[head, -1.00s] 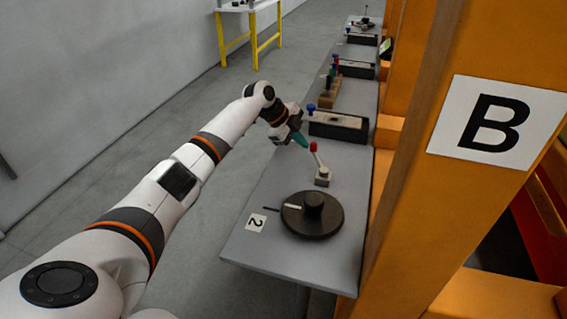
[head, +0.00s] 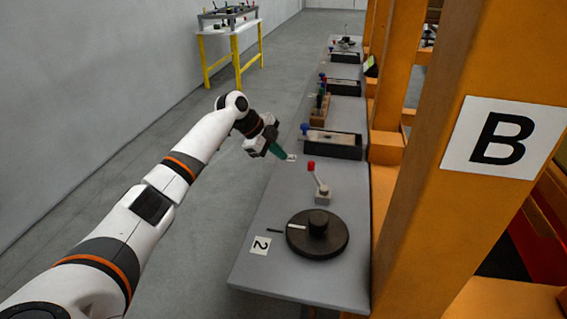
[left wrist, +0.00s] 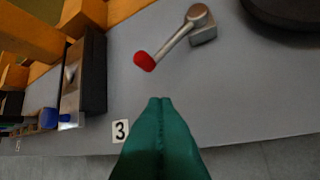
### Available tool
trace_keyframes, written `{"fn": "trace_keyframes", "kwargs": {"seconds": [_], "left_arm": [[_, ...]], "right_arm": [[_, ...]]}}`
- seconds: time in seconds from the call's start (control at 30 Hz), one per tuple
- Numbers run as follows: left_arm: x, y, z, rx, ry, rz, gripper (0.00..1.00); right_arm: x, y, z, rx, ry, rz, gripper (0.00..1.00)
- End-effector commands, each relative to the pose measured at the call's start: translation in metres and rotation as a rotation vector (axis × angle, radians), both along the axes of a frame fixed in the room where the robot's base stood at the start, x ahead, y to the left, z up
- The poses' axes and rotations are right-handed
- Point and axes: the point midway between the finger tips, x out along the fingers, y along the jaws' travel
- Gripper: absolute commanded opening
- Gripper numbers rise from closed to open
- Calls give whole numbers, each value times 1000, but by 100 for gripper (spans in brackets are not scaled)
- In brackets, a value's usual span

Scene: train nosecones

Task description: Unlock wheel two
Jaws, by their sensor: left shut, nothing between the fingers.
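The black round wheel (head: 317,234) lies on the grey bench beside the "2" label (head: 261,245), with a knob in its middle and a light mark on its left side. A lever with a red tip (head: 311,166) stands on a small grey base just behind the wheel; it also shows in the left wrist view (left wrist: 146,61). My left gripper (head: 289,157), with green fingers, is shut and empty. It is left of and beyond the red lever, apart from it, near the "3" label (left wrist: 120,131). My right gripper is not in view.
A black tray-like box (head: 332,145) with a blue knob sits farther back on the bench (head: 270,205). An orange post (head: 440,130) with a "B" sign stands close on the right. A yellow-legged table (head: 236,62) is at the back left. Floor left of the bench is clear.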

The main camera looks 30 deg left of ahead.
Motion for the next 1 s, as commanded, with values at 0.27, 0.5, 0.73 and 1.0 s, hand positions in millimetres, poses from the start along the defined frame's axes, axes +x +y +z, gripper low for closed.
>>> {"fn": "trace_keyframes", "kwargs": {"seconds": [0.27, 0.5, 0.73, 1.0], "left_arm": [[-8, 26, 34, 0, 0, 3, 0], [-10, 32, 44, 0, 2, 2, 0], [-10, 32, 44, 0, 2, 2, 0], [-10, 32, 43, 0, 2, 2, 0]], "right_arm": [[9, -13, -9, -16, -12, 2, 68], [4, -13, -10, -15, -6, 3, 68], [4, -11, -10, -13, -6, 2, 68], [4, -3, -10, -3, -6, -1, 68]]}}
